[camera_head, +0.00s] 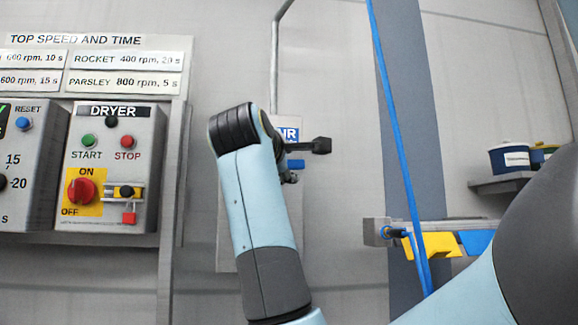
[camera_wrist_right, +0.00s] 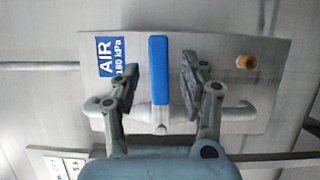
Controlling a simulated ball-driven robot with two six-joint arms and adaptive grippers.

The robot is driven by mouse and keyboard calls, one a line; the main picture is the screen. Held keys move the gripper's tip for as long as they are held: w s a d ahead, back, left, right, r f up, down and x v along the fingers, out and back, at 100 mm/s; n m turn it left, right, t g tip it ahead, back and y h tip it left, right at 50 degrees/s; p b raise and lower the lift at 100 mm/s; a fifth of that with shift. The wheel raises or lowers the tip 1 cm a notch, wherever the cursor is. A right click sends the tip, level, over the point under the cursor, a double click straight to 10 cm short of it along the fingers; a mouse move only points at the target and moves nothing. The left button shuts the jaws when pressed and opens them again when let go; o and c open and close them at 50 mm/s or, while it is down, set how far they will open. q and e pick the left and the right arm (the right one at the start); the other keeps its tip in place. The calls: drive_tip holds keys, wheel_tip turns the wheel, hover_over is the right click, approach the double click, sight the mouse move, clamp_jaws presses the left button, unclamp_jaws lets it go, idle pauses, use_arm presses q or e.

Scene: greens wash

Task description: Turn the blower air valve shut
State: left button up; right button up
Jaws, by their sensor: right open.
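The blue valve handle (camera_head: 296,164) shows small beside the wrist of my right arm in the head view. In the right wrist view, the blue handle (camera_wrist_right: 159,70) stands upright in the picture, crosswise to the pale pipe (camera_wrist_right: 240,112). My right gripper (camera_wrist_right: 160,75) is open, with one finger on each side of the handle and a visible gap on both sides. In the head view my right gripper (camera_head: 306,160) is partly hidden by its own wrist. A blue AIR sign (camera_wrist_right: 118,57) is beside the handle. My left gripper is not in view.
The dryer panel (camera_head: 142,150) with its buttons and red switch is on the left. A blue hose (camera_head: 390,105) hangs on the right, near a yellow piece (camera_head: 428,245) on a rail. A brass fitting (camera_wrist_right: 245,62) is on the valve plate (camera_wrist_right: 276,90).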

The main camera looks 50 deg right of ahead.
drive_tip(key=shift+v, duration=2.15)
